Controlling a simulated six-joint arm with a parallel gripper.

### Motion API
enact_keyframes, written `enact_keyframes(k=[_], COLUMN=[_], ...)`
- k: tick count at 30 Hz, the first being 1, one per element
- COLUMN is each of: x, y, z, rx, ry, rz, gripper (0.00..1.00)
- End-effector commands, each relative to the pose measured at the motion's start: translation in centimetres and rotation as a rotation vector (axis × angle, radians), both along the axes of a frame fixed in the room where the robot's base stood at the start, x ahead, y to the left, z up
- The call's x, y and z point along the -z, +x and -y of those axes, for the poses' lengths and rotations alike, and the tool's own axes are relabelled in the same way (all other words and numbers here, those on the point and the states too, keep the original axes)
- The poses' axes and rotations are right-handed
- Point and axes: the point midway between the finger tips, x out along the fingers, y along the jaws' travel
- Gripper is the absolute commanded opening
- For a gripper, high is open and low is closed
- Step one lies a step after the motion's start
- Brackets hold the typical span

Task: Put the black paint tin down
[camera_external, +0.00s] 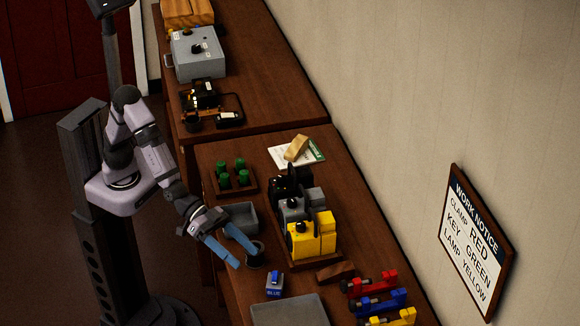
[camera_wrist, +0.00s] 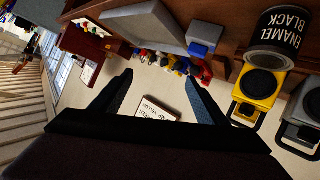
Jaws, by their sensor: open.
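The black paint tin (camera_wrist: 281,36) shows large at the upper right of the wrist view, with a white ENAMEL BLACK label and a silvery rim. In the external view the dark tin (camera_external: 256,260) is on the table's near side, close to my fingertips. My gripper (camera_external: 244,258) reaches down from the left with its two blue fingers spread. In the wrist view my gripper (camera_wrist: 158,78) is open, with nothing between its fingers, and the tin lies outside them to the right. I cannot tell whether a finger touches it.
A grey bin (camera_external: 240,220) and yellow machine (camera_external: 312,238) are close by. A blue-topped block (camera_external: 275,284) and grey tray (camera_external: 290,312) lie nearer the camera. Red, blue and yellow clamps (camera_external: 382,298) sit at right. A notice (camera_external: 475,240) hangs on the wall.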

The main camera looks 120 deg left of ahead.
Motion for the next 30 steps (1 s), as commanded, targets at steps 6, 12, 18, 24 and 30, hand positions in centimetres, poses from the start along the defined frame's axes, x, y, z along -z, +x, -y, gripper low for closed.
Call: enact_keyframes(k=[6, 12, 18, 24, 30], x=[0.1, -0.1, -1.2, -2.5, 1.4], y=[-0.2, -2.1, -4.3, -5.8, -6.0], z=[1.1, -2.0, -7.0, -10.4, -10.5], rx=[0.088, 0.044, -0.086, -0.194, -0.198], ry=[-0.036, 0.019, 0.095, 0.143, 0.148], rz=[-0.265, -0.517, -0.698, -0.786, -0.797], gripper=[0.68, 0.68, 0.68, 0.68, 0.68])
